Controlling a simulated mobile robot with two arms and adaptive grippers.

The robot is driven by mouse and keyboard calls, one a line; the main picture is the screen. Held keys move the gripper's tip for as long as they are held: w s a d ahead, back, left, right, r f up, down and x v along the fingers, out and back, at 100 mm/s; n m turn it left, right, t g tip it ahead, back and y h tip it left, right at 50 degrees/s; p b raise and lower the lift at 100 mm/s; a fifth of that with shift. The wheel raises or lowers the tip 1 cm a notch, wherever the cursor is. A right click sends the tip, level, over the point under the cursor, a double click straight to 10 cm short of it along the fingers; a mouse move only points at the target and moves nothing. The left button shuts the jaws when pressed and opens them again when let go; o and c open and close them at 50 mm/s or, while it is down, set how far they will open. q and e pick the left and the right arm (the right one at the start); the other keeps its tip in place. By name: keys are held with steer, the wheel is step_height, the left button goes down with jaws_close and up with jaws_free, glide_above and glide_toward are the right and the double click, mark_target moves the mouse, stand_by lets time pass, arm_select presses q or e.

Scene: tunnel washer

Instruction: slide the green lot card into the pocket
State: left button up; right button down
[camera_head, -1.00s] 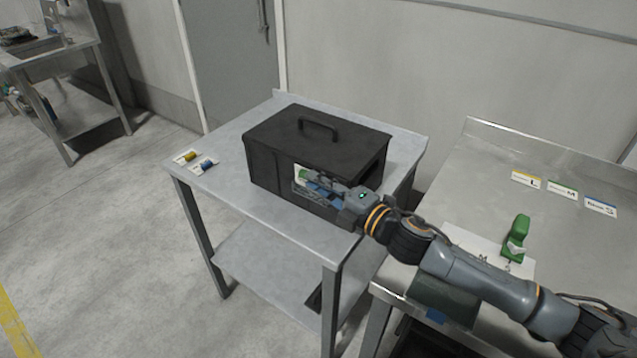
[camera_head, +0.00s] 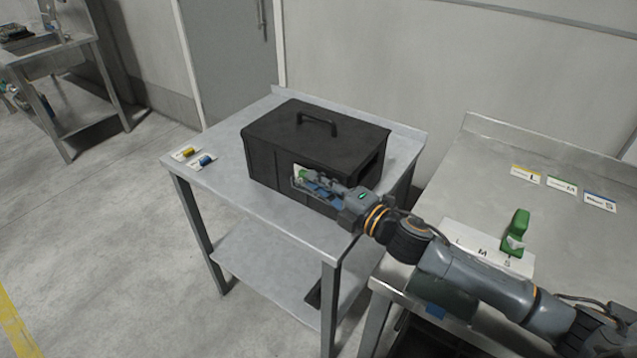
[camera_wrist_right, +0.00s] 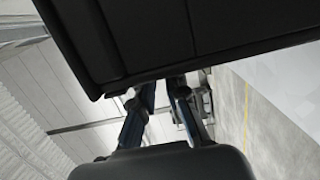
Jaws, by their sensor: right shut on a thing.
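The green and white lot card (camera_head: 300,171) is at the front face of the black lidded box (camera_head: 285,135). My right gripper (camera_head: 312,180) is shut on the card, with its fingers close against that face. A pocket (camera_head: 294,184) shows as a thin frame around the fingertips, mostly hidden by them. I cannot tell whether the card's lower edge is inside it. In the right wrist view the gripper fingers (camera_wrist_right: 160,102) reach up to the dark box (camera_wrist_right: 190,35); the card is hidden there. My left gripper is not in view.
The box stands on a steel table (camera_head: 222,150) with a yellow and a blue spool (camera_head: 206,160) at its left. A second steel table (camera_head: 480,170) at right holds L, M and S cards (camera_head: 562,185), a green clamp-like object (camera_head: 517,232) and a white sheet (camera_head: 460,236).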

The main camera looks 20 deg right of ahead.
steer(key=shift+f, duration=0.4)
stand_by(0.3)
stand_by(0.4)
steer(key=c, duration=1.3)
jaws_free()
steer(key=shift+f, duration=0.1)
steer(key=v, duration=1.2)
steer(key=shift+r, duration=0.25)
